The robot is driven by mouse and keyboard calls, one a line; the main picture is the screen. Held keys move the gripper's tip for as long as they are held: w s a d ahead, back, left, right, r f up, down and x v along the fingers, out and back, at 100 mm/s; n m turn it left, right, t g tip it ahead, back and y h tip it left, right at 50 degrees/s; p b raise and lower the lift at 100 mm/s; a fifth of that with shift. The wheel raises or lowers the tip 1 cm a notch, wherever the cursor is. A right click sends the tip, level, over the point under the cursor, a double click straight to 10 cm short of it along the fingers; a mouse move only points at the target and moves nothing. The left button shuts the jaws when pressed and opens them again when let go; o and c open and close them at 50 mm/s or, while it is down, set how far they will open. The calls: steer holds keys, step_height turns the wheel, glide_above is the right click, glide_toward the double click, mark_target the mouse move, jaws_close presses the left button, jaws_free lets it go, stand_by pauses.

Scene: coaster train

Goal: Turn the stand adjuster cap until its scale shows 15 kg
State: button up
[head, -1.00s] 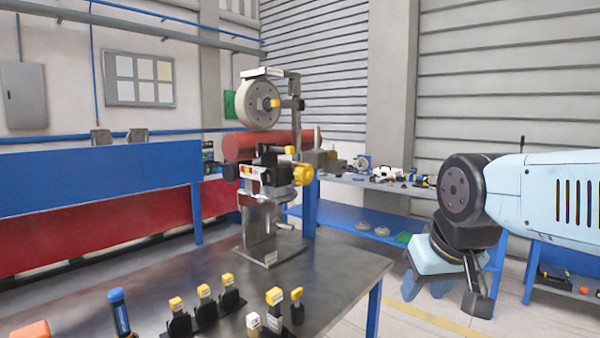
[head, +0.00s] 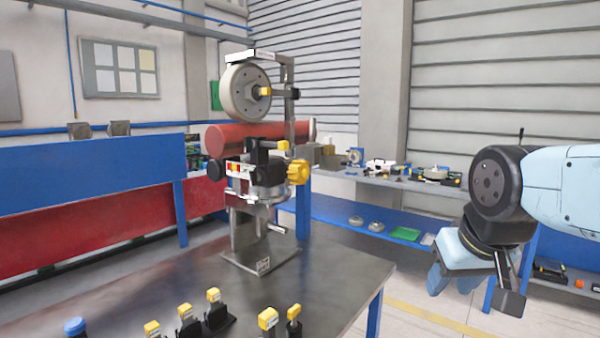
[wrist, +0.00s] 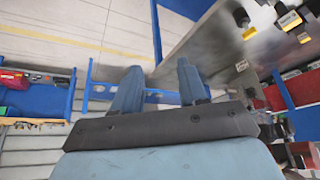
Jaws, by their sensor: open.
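The metal stand (head: 245,225) is upright on the grey table in the head view, with a large wheel (head: 245,92) mounted above it. A yellow lobed knob (head: 298,172) sits on the stand's right side, and a black round knob (head: 216,170) is on its left. The yellow one looks like the adjuster cap, but I cannot be sure. Its scale is too small to read. My gripper (head: 453,283) hangs right of the table, well apart from the stand. In the wrist view, its two blue fingers (wrist: 158,85) are spread and empty.
The table (head: 330,285) carries several yellow-topped tools (head: 213,297) along its front edge. A blue-topped tool (head: 75,326) is at the front left. A shelved workbench (head: 390,184) with parts stands behind. Floor (head: 425,318) is open right of the table.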

steer(key=shift+o, duration=0.4)
steer(key=shift+o, duration=0.8)
steer(key=shift+a, duration=0.1)
steer(key=o, duration=0.7)
steer(key=w+a+m+y, duration=0.1)
steer(key=w+a+m, duration=0.1)
steer(key=w+a+m+g+y, duration=0.1)
steer(key=w+a+m+y, duration=0.1)
steer(key=w+a, duration=0.1)
steer(key=w+a+r+m+y, duration=0.1)
steer(key=w+a+m+y, duration=0.1)
steer(key=a+m, duration=0.1)
steer(key=shift+w+r+g, duration=0.1)
steer(key=shift+w+g, duration=0.2)
steer(key=shift+o, duration=0.7)
steer(key=w+a+r+m+y, duration=0.2)
steer(key=w+a+m+y, duration=0.2)
steer(key=w, duration=0.4)
steer(key=shift+a+r+m, duration=0.2)
steer(key=shift+a+m, duration=0.3)
steer(key=shift+m, duration=0.3)
steer(key=m+t+y, duration=0.5)
steer(key=m+t, duration=0.2)
steer(key=m, duration=0.9)
glide_toward(305, 172)
steer(key=x, duration=1.2)
steer(key=shift+a+r, duration=0.1)
steer(key=shift+a, duration=0.1)
